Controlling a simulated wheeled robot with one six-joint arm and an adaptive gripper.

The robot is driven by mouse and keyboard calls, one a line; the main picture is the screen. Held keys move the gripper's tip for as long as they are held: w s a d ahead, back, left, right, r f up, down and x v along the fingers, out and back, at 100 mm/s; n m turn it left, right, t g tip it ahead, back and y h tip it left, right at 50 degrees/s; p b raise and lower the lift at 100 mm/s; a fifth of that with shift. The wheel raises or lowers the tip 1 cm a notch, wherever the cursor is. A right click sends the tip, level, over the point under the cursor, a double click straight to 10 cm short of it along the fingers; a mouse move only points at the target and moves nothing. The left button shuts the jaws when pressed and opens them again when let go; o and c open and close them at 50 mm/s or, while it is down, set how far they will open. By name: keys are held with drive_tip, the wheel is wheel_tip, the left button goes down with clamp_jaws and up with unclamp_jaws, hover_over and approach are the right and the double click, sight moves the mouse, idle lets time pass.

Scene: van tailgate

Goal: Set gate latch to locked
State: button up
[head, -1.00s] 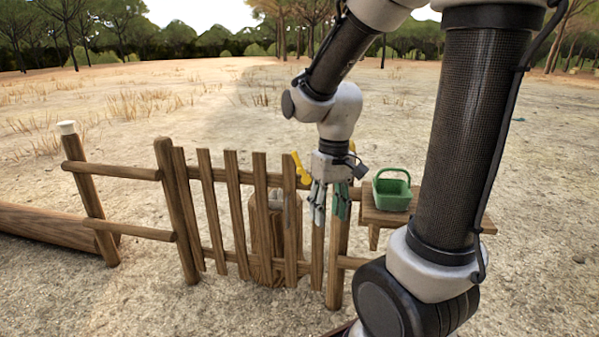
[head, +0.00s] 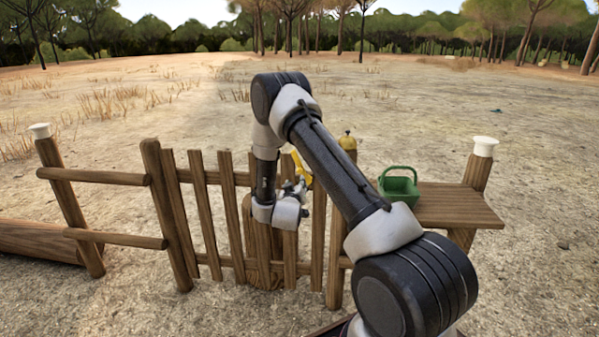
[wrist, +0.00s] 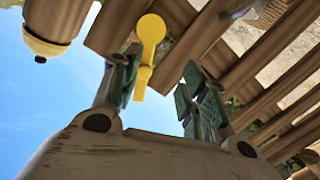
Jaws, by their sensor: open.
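The gate latch (head: 301,168) is a yellow lever at the top right of the wooden gate (head: 235,180). In the head view it slants, partly hidden by my gripper and arm. In the wrist view the latch (wrist: 150,45) shows a round end and a narrower bar. The bar reaches toward the gap between my fingertips, nearer the left finger. My gripper (head: 297,187) is open, close to the latch; its spread green-padded fingers also show in the wrist view (wrist: 158,92). I cannot tell whether a finger touches the latch.
A yellow bell-like knob (head: 347,141) tops the post right of the latch. A green basket (head: 399,188) stands on a wooden shelf (head: 460,207) farther right. Fence rails (head: 95,176) run left of the gate. Open dry ground lies behind.

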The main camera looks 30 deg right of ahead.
drive_tip(key=shift+t+h, duration=0.4)
drive_tip(key=shift+t, duration=0.1)
drive_tip(key=w+d, duration=0.1)
drive_tip(key=w, duration=0.1)
drive_tip(key=w+d+r, duration=0.1)
drive_tip(key=w+d, duration=0.1)
drive_tip(key=w+d+r, duration=0.1)
drive_tip(key=w, duration=0.1)
drive_tip(key=shift+d+r, duration=0.2)
drive_tip(key=shift+d, duration=0.2)
drive_tip(key=shift+c, duration=0.2)
clamp_jaws()
